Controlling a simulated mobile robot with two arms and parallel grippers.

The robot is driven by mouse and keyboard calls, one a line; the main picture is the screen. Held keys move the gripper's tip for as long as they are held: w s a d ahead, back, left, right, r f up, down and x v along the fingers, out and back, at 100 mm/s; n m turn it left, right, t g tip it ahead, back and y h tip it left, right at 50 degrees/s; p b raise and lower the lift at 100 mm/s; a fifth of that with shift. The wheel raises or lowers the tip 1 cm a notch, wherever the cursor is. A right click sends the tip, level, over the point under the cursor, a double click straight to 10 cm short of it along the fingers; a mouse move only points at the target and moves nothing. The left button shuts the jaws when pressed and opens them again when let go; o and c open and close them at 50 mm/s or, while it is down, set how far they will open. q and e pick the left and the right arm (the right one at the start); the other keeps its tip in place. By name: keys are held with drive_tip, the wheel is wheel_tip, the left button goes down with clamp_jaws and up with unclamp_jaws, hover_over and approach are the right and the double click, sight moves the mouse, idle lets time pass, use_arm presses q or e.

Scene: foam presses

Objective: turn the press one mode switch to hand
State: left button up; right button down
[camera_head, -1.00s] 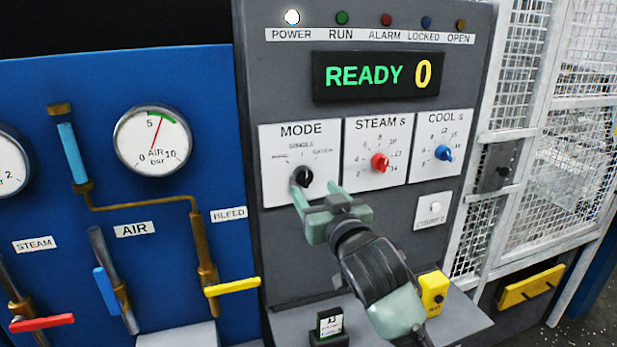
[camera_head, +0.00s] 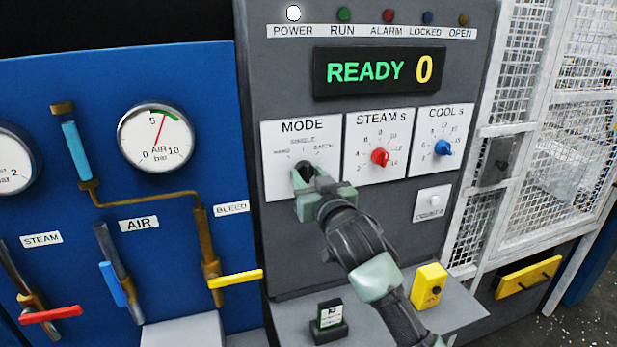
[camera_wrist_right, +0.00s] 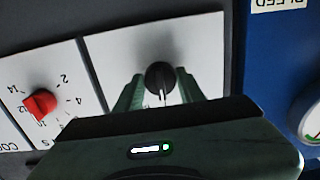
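The mode switch is a black knob (camera_head: 304,169) on a white plate marked MODE (camera_head: 288,140), with HAND at the left, SINGLE at the top and BATCH at the right. My right gripper (camera_head: 306,180) is at the knob in the head view and hides its lower part. In the right wrist view the knob (camera_wrist_right: 160,78) sits between the two open fingers (camera_wrist_right: 160,92), with a white pointer line. My left gripper is not in view.
The red STEAM knob (camera_head: 380,157) and blue COOL knob (camera_head: 443,147) are to the right. The display (camera_head: 375,72) reads READY 0. A yellow box (camera_head: 429,287) stands on the ledge below. The yellow bleed lever (camera_head: 236,278) is at the lower left.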

drive_tip(key=shift+n, duration=0.3)
drive_tip(key=n+p, duration=0.1)
drive_tip(key=n, duration=0.2)
drive_tip(key=shift+n, duration=0.3)
drive_tip(key=shift+d+n+p, duration=0.1)
drive_tip(key=shift+n+p, duration=0.85)
drive_tip(key=shift+n, duration=1.35)
drive_tip(key=c, duration=0.9)
unclamp_jaws()
drive_tip(key=shift+b+v, duration=1.65)
drive_tip(key=shift+v, duration=2.2)
